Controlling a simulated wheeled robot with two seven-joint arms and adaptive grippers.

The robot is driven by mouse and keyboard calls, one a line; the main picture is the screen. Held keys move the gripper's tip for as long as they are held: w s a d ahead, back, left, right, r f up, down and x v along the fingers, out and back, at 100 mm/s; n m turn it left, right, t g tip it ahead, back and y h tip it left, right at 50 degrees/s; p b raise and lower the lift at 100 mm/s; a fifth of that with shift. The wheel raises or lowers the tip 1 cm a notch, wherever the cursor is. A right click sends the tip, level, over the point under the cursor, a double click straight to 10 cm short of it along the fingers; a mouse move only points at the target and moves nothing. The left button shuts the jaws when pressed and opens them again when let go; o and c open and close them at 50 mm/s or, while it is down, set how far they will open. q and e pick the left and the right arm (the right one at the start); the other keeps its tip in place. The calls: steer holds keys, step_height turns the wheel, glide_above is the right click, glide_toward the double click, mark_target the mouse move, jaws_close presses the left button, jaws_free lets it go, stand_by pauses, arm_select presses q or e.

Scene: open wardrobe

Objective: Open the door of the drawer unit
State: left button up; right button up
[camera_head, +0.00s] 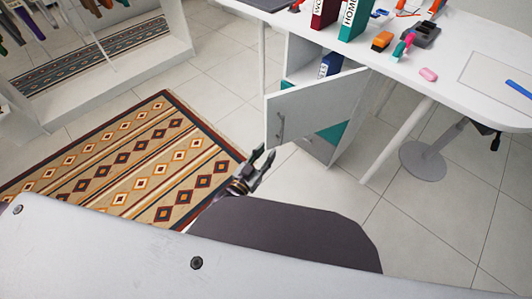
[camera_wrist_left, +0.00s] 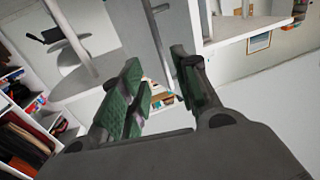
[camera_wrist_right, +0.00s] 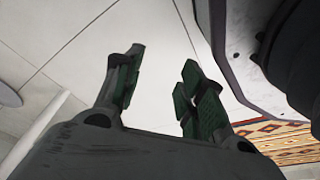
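The drawer unit (camera_head: 297,60) stands under the white desk. Its white door (camera_head: 318,103) is swung outward, and the shelf behind it shows a blue binder (camera_head: 331,64). A slim grey handle (camera_head: 281,127) is on the door's face near its left edge. My left gripper (camera_head: 265,157) is open, just below and left of the handle in the picture, and seems apart from it. The left wrist view shows its spread green-padded fingers (camera_wrist_left: 158,88) with nothing clearly held. My right gripper (camera_wrist_right: 162,85) is open and empty over floor tiles; it is not visible in the head view.
The desk (camera_head: 440,85) carries binders, an orange block and small items. A desk leg (camera_head: 398,138) and a round grey base (camera_head: 422,160) stand right of the unit. A patterned rug (camera_head: 130,155) lies left, before an open wardrobe (camera_head: 110,70).

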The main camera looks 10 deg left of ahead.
arm_select(q)
steer(key=shift+w+a, duration=0.1)
steer(key=shift+a, duration=0.05)
steer(key=c, duration=0.7)
steer(key=shift+w+a+f+b, duration=0.1)
steer(key=shift+w+a+b, duration=0.05)
steer(key=shift+b, duration=0.3)
steer(key=w+a+n+g+h+b, duration=0.2)
steer(key=w+a+n+h+b, duration=0.2)
steer(key=w+a+n+b, duration=0.4)
steer(key=shift+a+r+n+b, duration=0.25)
steer(key=shift+a+n+b, duration=2.9)
steer(key=shift+b, duration=2.65)
arm_select(e)
steer(key=w+a+r+t+y, duration=0.4)
steer(key=a+r, duration=0.3)
steer(key=a, duration=0.3)
steer(key=shift+w+a+m, duration=0.2)
steer(key=shift+w+m, duration=0.2)
steer(key=shift+w, duration=0.45)
arm_select(q)
steer(key=shift+w+d+n, duration=0.1)
steer(key=shift+d+n, duration=0.35)
steer(key=shift+d, duration=0.05)
arm_select(e)
steer(key=shift+r, duration=0.1)
